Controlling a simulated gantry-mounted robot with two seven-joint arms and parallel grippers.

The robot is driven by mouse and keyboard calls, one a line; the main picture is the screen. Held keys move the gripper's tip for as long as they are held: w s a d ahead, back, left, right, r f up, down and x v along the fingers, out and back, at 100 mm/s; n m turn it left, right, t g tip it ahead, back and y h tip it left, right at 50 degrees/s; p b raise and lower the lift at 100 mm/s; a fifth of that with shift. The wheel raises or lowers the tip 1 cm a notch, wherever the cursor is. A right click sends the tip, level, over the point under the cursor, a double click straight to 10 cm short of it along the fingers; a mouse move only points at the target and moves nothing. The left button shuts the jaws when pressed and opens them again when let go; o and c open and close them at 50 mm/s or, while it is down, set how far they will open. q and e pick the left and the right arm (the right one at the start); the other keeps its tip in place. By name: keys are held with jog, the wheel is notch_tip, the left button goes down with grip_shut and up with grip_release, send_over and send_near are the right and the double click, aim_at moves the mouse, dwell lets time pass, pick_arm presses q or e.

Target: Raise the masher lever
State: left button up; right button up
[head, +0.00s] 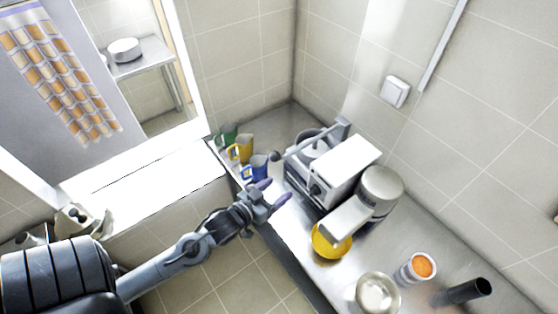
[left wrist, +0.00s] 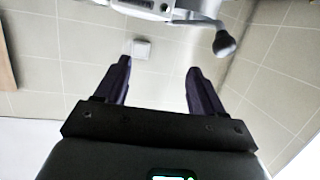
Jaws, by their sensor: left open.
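The masher appears to be the white and grey machine (head: 345,168) on the metal counter. A thin lever with a dark rounded knob (head: 276,157) sticks out from its far left side. In the left wrist view, the same knob (left wrist: 223,43) hangs at the upper right, beyond the fingertips, with part of the machine (left wrist: 165,8) at the top edge. My left gripper (head: 273,194) is open and empty at the counter's front edge, apart from the knob and nearer the camera. Its two dark purple fingers (left wrist: 160,70) are spread wide in the wrist view. My right gripper is not visible.
Green, yellow and blue mugs (head: 241,150) stand left of the lever, the blue one (head: 256,167) close to the knob. A grey-topped appliance (head: 380,188) with a yellow bowl (head: 330,242), a pale bowl (head: 377,293), an orange-filled cup (head: 418,267) and a dark cylinder (head: 462,292) stand to the right.

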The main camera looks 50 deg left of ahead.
aim_at(276, 155)
pick_arm(q)
jog(key=w+a+f+m+t+y+b, duration=0.1)
jog(key=a+f+b, duration=0.15)
jog(key=a, duration=0.35)
jog(key=w+a+f+m+t+b, duration=0.1)
jog(key=a+f+t+b, duration=0.1)
jog(key=a+b, duration=0.3)
jog(key=w, duration=0.3)
jog(key=w+a, duration=0.1)
jog(key=w, duration=0.2)
jog(key=w+a, duration=0.1)
jog(key=w, duration=0.2)
jog(key=shift+w+p, duration=0.1)
jog(key=shift+p, duration=0.3)
jog(key=shift+w+a, duration=0.15)
jog(key=shift+w, duration=0.6)
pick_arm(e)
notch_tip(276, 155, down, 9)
pick_arm(q)
jog(key=shift+c, duration=0.2)
grip_shut()
